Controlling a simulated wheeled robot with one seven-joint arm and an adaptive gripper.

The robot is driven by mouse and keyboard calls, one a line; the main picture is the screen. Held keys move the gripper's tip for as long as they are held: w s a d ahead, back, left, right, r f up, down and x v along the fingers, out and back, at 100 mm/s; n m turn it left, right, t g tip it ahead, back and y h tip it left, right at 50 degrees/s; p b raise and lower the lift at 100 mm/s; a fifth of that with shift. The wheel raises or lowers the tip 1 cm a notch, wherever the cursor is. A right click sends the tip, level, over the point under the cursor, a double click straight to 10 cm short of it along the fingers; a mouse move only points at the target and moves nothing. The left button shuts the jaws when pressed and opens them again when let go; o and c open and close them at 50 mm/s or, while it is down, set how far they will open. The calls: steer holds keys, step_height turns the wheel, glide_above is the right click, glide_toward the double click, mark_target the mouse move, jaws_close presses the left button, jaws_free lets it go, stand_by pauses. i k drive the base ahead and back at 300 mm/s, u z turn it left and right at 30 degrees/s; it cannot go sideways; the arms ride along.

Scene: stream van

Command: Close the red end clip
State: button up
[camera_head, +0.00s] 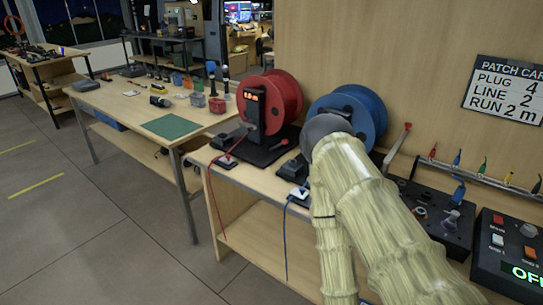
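The red cable reel (284,95) stands on a black base (262,148) at the back of the bench, with a lit red display (251,95) on its stand. In front of it, near the bench's front edge, is a small black and white end clip (226,161) on the red cable (211,200). The cable hangs from there over the edge. I cannot tell whether the clip is open or closed. My arm, in a pale sleeve, rises on the right, bends and runs down out of the picture. My gripper is not in view.
A blue reel (372,107) stands behind my arm, with its own clip (299,192) and hanging blue cable (286,240). Black control boxes (512,250) fill the bench's right end. A second bench with a green mat (171,127) stands left. The floor (110,230) at left is clear.

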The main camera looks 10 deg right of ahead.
mark_target(226, 160)
steer(key=z, duration=0.05)
steer(key=k, duration=0.6)
steer(key=u, duration=0.75)
steer(key=i, duration=1.1)
steer(key=z, duration=0.6)
steer(key=i, duration=0.5)
steer(key=z, duration=0.6)
